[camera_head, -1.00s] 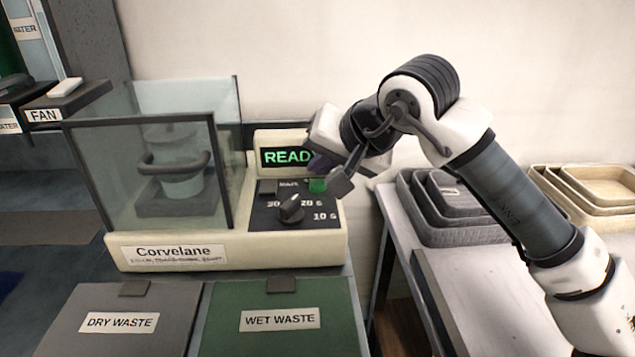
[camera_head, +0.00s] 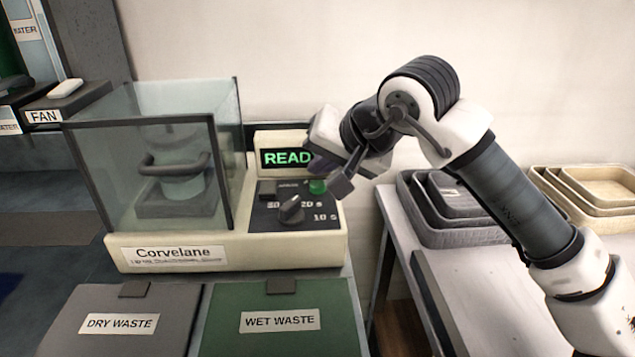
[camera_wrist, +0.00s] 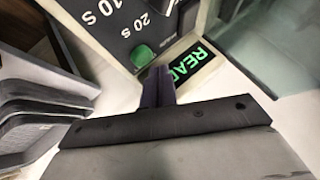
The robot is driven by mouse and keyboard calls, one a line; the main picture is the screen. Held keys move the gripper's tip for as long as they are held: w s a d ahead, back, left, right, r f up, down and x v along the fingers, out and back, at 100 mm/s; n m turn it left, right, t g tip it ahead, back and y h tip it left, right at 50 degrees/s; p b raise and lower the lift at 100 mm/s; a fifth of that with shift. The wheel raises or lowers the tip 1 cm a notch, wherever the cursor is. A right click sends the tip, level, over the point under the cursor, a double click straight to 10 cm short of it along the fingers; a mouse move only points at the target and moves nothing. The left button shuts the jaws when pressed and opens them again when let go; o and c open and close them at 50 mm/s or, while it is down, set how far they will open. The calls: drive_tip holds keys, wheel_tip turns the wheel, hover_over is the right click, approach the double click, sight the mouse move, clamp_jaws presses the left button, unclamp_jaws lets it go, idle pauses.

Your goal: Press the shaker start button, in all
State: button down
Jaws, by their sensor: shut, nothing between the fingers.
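The shaker (camera_head: 165,254) is a cream machine labelled Corvelane, with a dark control panel (camera_head: 265,220). Its green start button (camera_head: 317,187) is at the panel's upper right, below the green-lettered display (camera_head: 285,158). The button also shows in the wrist view (camera_wrist: 142,55), with the display (camera_wrist: 190,66) to its right. My gripper (camera_head: 318,165) is shut and empty, tilted downward just above the button. In the wrist view its dark fingers (camera_wrist: 157,72) end right by the button. Whether they touch it I cannot tell. The gripper covers the display's right end.
A glass box (camera_head: 150,180) encloses a beaker (camera_head: 183,182) on the shaker's left. A black knob (camera_head: 291,210) sits below the button. Nested grey trays (camera_head: 455,237) stand on the right table. Dry waste (camera_head: 125,335) and wet waste (camera_head: 290,340) bins are in front.

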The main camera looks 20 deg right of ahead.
drive_tip(key=shift+f, duration=0.1)
idle(0.5)
drive_tip(key=shift+f+b, duration=0.4)
drive_tip(key=shift+b, duration=0.25)
drive_tip(key=shift+f+b, duration=0.45)
drive_tip(key=shift+b, duration=0.1)
idle(0.4)
drive_tip(key=shift+r, duration=0.1)
drive_tip(key=shift+r+p, duration=0.45)
drive_tip(key=shift+r, duration=0.35)
